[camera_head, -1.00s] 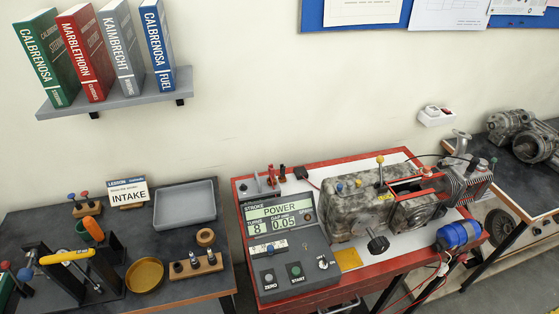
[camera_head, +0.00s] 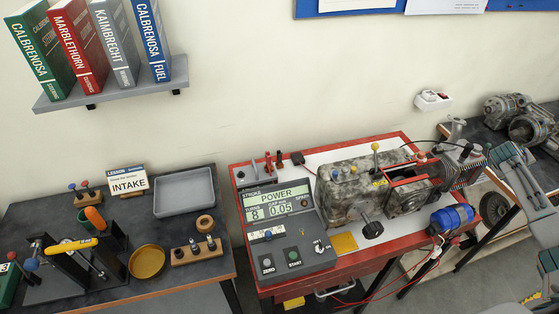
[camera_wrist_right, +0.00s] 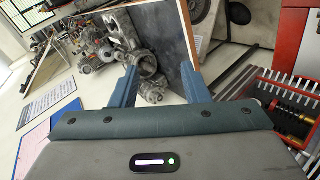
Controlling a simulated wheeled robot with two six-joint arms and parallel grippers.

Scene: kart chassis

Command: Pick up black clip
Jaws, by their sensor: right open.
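I cannot pick out the black clip for certain. A thin black cable (camera_head: 432,155) arcs over the right end of the engine block (camera_head: 355,185) in the head view, and its ends are too small to read. A small dark connector (camera_head: 297,158) lies at the back of the red bench. My right gripper (camera_head: 512,155) has its arm at the right edge of the head view, right of the engine and apart from it. In the right wrist view its two fingers (camera_wrist_right: 160,82) are spread, with nothing held between them. My left gripper is not in view.
The red bench (camera_head: 410,139) carries a control panel (camera_head: 285,225) and a blue cylinder (camera_head: 452,217). Grey metal castings (camera_head: 530,125) sit on the right table. The left table holds a grey tray (camera_head: 184,192) and a yellow bowl (camera_head: 147,262). A bookshelf (camera_head: 115,88) hangs above.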

